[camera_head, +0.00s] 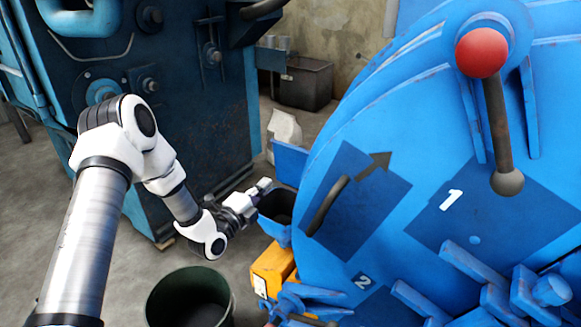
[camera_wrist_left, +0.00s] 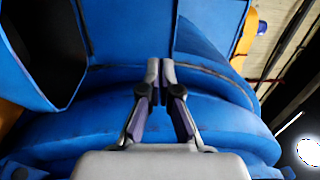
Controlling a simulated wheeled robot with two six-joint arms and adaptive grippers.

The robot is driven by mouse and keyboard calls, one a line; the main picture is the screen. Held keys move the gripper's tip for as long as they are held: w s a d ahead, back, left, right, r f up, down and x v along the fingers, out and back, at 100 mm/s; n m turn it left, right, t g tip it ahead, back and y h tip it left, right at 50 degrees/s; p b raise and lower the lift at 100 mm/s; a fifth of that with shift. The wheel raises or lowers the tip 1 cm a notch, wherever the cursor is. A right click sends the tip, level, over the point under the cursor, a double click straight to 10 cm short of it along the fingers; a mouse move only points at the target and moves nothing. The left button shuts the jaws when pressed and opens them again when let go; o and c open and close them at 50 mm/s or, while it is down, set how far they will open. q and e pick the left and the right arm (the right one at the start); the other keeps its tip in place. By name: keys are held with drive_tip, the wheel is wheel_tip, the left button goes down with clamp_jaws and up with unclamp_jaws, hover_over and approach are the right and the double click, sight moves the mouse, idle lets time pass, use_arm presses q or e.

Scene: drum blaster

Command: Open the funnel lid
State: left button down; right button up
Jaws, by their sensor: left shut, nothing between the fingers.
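The blue funnel (camera_head: 276,233) sticks out from the left side of the big blue drum, and its dark mouth shows from above. A blue flat panel (camera_head: 291,160), which looks like the funnel lid, stands raised behind the mouth, partly hidden by the drum edge. My left gripper (camera_head: 264,184) is at the funnel's upper left rim, close to the panel; I cannot tell whether it touches. In the left wrist view my left gripper (camera_wrist_left: 160,66) has its fingertips together, empty, in front of blue metal. A dark opening (camera_wrist_left: 45,45) shows at upper left there. My right gripper is out of view.
The blue drum (camera_head: 390,150) with a red-knobbed lever (camera_head: 483,55) fills the right. A dark bin (camera_head: 190,300) stands on the floor below my left arm. A dark blue machine (camera_head: 180,100) stands behind the arm. An orange box (camera_head: 270,268) sits under the funnel.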

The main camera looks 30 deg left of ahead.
sight(295, 153)
use_arm(q)
drive_tip(key=w, duration=0.4)
drive_tip(key=w+r, duration=0.1)
drive_tip(key=w, duration=0.3)
drive_tip(key=w+d, duration=0.1)
drive_tip(key=w, duration=0.4)
drive_tip(key=shift+r, duration=0.2)
drive_tip(key=shift+b, duration=0.3)
drive_tip(key=shift+w+d+r+b, duration=0.15)
drive_tip(key=shift+w+b, duration=0.35)
drive_tip(key=shift+w, duration=0.5)
drive_tip(key=shift+w+r, duration=0.15)
drive_tip(key=shift+w, duration=0.2)
